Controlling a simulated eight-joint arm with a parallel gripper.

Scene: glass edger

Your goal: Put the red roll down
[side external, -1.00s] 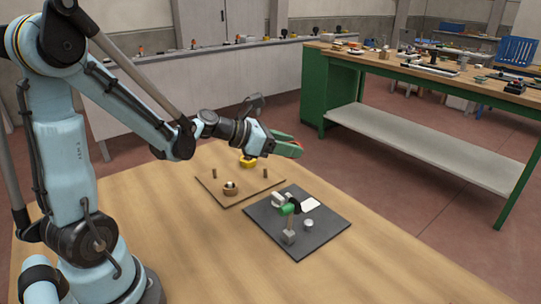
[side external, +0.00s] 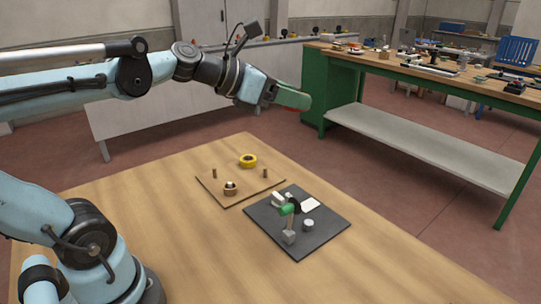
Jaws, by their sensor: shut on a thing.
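My gripper (side external: 296,97), with green fingers, is high above the far side of the wooden table (side external: 130,205), well clear of everything on it. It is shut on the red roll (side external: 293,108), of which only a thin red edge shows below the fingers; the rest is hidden. A wooden board (side external: 245,190) below has two bare upright pegs, the left peg (side external: 214,173) and the right peg (side external: 265,173). A yellow roll (side external: 248,160) sits at the board's far corner. A brown roll (side external: 230,190) with a pale centre sits near its front.
A dark mat (side external: 325,226) right of the board holds a green-topped device (side external: 288,210), a white square piece (side external: 311,204) and a small metal cylinder (side external: 308,224). A green workbench (side external: 315,90) stands beyond the table. The table's left part is clear.

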